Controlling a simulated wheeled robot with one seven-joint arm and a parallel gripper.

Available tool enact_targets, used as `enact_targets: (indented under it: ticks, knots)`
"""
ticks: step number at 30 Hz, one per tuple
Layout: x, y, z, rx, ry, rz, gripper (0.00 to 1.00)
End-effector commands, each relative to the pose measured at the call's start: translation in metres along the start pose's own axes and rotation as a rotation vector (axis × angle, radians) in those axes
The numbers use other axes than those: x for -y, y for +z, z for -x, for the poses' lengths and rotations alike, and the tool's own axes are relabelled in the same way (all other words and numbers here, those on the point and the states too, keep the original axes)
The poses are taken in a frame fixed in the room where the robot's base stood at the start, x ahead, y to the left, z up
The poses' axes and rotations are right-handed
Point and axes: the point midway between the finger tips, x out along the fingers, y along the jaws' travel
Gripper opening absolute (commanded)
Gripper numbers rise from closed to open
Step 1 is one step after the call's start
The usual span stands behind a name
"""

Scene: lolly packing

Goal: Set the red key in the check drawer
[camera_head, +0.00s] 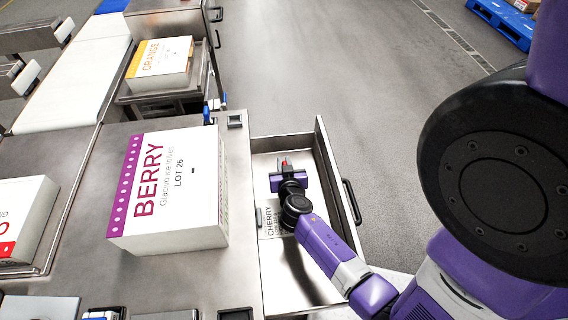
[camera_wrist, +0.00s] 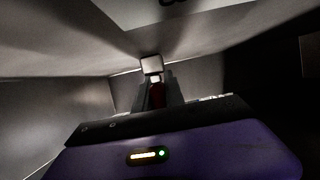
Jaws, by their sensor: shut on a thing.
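The open drawer (camera_head: 331,168) sticks out from the right side of the steel counter, with its handle on the right. My gripper (camera_head: 285,168) is low inside it, toward the far end. The red key (camera_head: 284,162) shows as a small red bit at the gripper's tip, mostly hidden by the gripper. In the dim wrist view the red key (camera_wrist: 157,95) stands between the fingers, with a pale square piece beyond it. My gripper is shut on the red key. I cannot tell whether the key touches the drawer floor.
A card marked CHERRY (camera_head: 270,222) lies in the drawer beside my arm. A large BERRY box (camera_head: 180,190) stands on the counter left of the drawer.

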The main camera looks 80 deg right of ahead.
Motion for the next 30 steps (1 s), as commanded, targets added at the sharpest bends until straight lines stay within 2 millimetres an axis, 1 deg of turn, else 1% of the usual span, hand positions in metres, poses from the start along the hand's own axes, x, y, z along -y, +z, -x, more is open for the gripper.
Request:
enact_targets:
  ticks: [8,9,11,12,20,25,29,30]
  knots:
    - [0.0,0.003,-0.002,-0.001,0.0,-0.001,0.0]
    - [0.0,0.002,-0.001,-0.001,0.0,-0.001,0.2]
    - [0.0,0.002,-0.001,0.0,0.0,-0.001,0.32]
    - [0.0,0.002,-0.001,0.0,0.0,-0.001,0.36]
    - [0.0,0.002,-0.001,0.0,0.0,-0.001,0.36]
    - [0.0,-0.003,0.002,0.0,0.0,0.0,0.36]
    - [0.0,0.002,0.022,0.001,-0.001,0.0,0.36]
    - [0.0,0.002,0.03,0.001,-0.002,0.0,0.36]
